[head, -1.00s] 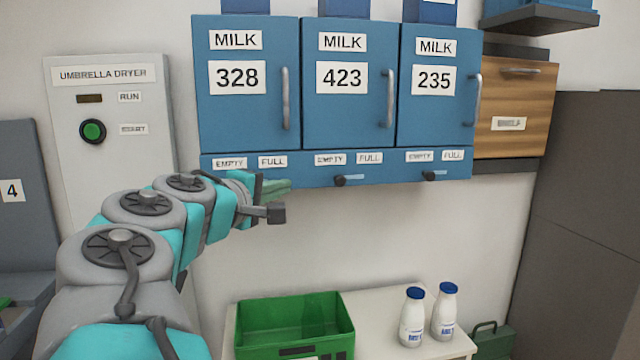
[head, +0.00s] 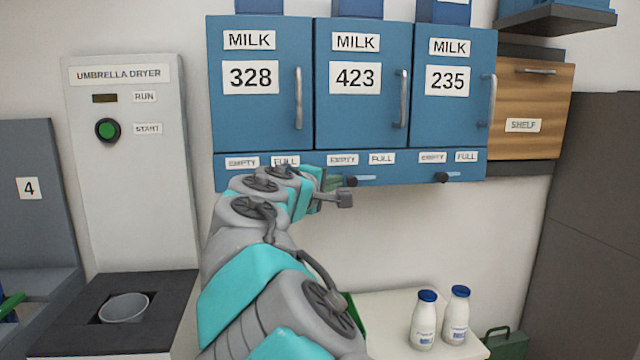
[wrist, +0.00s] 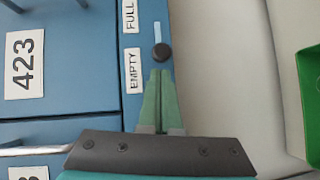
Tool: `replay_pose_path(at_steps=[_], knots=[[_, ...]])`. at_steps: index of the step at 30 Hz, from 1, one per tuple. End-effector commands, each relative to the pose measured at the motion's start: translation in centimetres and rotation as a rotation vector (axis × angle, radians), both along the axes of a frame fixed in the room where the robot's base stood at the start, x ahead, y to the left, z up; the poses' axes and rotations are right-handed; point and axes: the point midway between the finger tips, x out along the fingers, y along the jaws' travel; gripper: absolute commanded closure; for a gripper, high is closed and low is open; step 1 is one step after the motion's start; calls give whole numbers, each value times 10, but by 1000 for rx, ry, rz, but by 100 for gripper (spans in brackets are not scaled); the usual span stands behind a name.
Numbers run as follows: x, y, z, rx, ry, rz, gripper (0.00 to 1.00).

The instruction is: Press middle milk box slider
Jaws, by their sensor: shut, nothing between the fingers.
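The middle milk box (head: 361,85) is blue and carries the number 423. Its slider is a black knob (head: 351,181) on a pale slot in the strip below the door, under the EMPTY and FULL labels. The knob sits at the EMPTY end. In the wrist view the slider knob (wrist: 161,52) stands just beyond the tips of my gripper (wrist: 160,73). The green fingers are shut and empty, with a small gap or light contact at the knob; I cannot tell which. In the head view my gripper (head: 333,182) is just left of the knob.
Milk boxes 328 (head: 260,85) and 235 (head: 452,85) flank it; the right box has its own slider knob (head: 442,177). Below are a white table (head: 390,310), two milk bottles (head: 424,322) and a green crate (wrist: 312,105). An umbrella dryer (head: 125,190) stands left.

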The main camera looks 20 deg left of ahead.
Motion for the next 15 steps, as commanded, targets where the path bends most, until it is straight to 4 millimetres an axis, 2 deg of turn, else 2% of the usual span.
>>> replay_pose_path(at_steps=[15], knots=[[6,-7,-1,-1,0,0,100]])
